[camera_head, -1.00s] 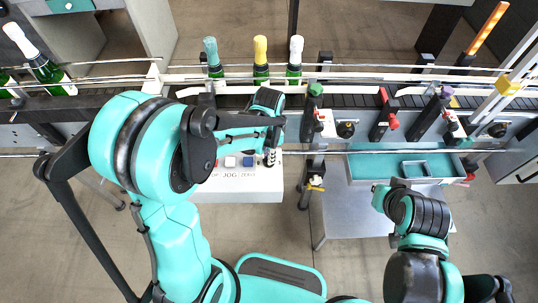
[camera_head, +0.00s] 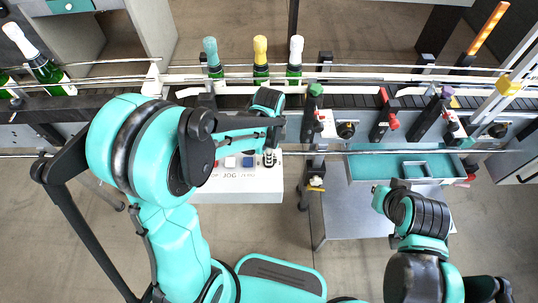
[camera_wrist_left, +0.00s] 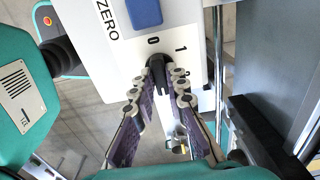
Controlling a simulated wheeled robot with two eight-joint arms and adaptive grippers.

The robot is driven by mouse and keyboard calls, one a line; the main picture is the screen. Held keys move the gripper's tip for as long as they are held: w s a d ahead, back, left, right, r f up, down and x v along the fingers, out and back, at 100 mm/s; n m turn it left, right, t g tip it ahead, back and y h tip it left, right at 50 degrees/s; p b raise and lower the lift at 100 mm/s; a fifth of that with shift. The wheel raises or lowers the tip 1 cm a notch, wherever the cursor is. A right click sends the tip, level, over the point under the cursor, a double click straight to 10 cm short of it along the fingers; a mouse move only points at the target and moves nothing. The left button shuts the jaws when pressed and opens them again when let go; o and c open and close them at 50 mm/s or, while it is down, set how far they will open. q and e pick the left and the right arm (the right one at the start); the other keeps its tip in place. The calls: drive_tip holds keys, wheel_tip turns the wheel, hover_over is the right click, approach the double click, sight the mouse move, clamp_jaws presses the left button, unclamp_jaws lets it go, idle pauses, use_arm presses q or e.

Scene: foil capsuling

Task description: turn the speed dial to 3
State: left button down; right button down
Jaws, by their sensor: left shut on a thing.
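The speed dial (camera_wrist_left: 159,70) is a small black knob on the white control box (camera_wrist_left: 112,62), with the numerals 0, 1 and a partly covered 2 around it in the left wrist view. The 3 is hidden. My left gripper (camera_wrist_left: 160,82) is shut on the dial, one ribbed finger on each side. I cannot tell exactly which numeral the dial points at. In the head view my left gripper (camera_head: 270,155) is at the right end of the white box (camera_head: 236,190). My right gripper (camera_head: 393,187) is near the teal tray; its jaws are unclear.
A blue button (camera_wrist_left: 145,12) sits beside the dial, by the ZERO label. The teal tray (camera_head: 358,169) is to the right. Behind the box runs a conveyor with rails (camera_head: 350,69) and several foil-topped bottles (camera_head: 260,60). Open floor lies in front of the box.

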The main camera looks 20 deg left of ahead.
use_arm(q)
drive_tip(key=c, duration=1.5)
unclamp_jaws()
drive_tip(key=shift+c, duration=0.2)
drive_tip(key=shift+r, duration=0.15)
wheel_tip(320, 180, up, 12)
drive_tip(key=s+a+n+t, duration=0.2)
drive_tip(key=s+n+t, duration=0.1)
drive_tip(key=s+n, duration=0.2)
drive_tip(key=s+a+n+t, duration=0.2)
drive_tip(key=s+n+t, duration=0.2)
drive_tip(key=n, duration=0.6)
drive_tip(key=shift+s+a+r, duration=0.25)
drive_tip(key=shift+s+r, duration=0.1)
drive_tip(key=shift+s, duration=0.35)
